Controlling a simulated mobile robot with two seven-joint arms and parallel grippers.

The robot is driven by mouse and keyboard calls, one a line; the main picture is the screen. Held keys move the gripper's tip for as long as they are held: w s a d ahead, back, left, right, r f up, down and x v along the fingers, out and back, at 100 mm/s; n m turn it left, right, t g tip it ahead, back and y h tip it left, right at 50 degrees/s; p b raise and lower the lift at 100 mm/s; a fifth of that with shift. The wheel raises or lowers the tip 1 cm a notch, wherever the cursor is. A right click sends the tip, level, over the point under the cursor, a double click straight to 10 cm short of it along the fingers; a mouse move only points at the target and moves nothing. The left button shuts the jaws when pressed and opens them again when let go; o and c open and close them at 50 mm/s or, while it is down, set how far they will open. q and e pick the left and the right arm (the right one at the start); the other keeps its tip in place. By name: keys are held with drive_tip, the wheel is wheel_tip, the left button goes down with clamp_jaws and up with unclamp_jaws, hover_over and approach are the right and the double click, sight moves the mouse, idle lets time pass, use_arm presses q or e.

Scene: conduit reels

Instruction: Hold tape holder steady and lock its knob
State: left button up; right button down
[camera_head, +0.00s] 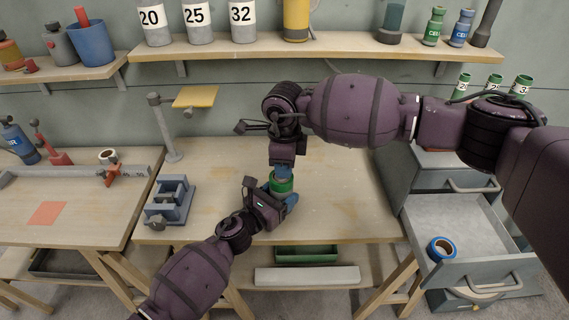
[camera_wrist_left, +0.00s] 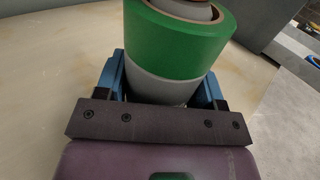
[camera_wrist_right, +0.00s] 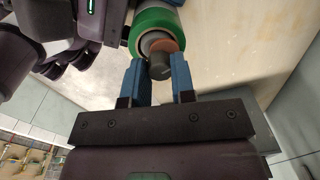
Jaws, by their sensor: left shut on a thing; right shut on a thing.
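The tape holder carries a roll of green tape (camera_head: 283,186) and stands on the workbench. In the left wrist view the green tape (camera_wrist_left: 190,40) sits above a grey base (camera_wrist_left: 168,88). My left gripper (camera_head: 284,203) is shut on that grey base from the front, a blue finger on each side. My right gripper (camera_head: 283,172) comes down from above onto the holder's top. In the right wrist view its blue fingers are shut around the dark knob (camera_wrist_right: 159,66), with an orange-brown ring beside it inside the green tape. The knob's exact lock position cannot be told.
A grey clamp-like fixture (camera_head: 170,202) and a lamp-like post (camera_head: 165,127) stand at the bench's left. An open drawer (camera_head: 470,240) at the right holds a blue tape roll (camera_head: 440,249). The bench right of the holder is clear.

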drive_tip(key=m, duration=0.5)
drive_tip(key=shift+m, duration=0.3)
drive_tip(key=m, duration=0.5)
drive_tip(key=shift+a, duration=0.1)
drive_tip(key=m, duration=0.6)
drive_tip(key=shift+w+m+g, duration=0.1)
drive_tip(key=shift+m+g, duration=0.2)
drive_tip(key=shift+m, duration=1.9)
drive_tip(key=c, duration=0.9)
unclamp_jaws()
drive_tip(key=r, duration=1.2)
drive_tip(key=shift+a, duration=0.2)
